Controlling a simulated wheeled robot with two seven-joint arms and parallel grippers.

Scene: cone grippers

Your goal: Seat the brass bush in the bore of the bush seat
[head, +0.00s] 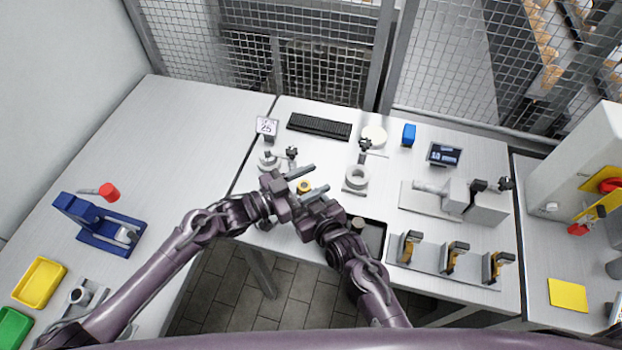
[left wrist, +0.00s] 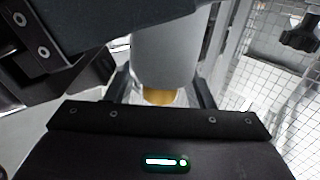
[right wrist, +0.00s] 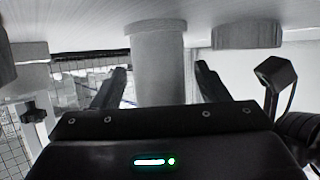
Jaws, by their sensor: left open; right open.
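The brass bush (head: 304,187) is a small yellow ring, seen between the fingers of my left gripper (head: 309,181), which is open. In the left wrist view a brass band (left wrist: 160,97) shows at the lower end of a grey cylinder, between the fingers; I cannot tell whether they touch it. The bush seat (head: 357,176) looks like a pale ring on a grey base, right of both grippers. My right gripper (right wrist: 157,82) is open close beside the left one. A grey cylinder shows between its fingers in the right wrist view. Its fingertips are mostly hidden in the head view.
A grey vise-like fixture (head: 470,200) and a rack with several orange-marked clamps (head: 452,258) stand to the right.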

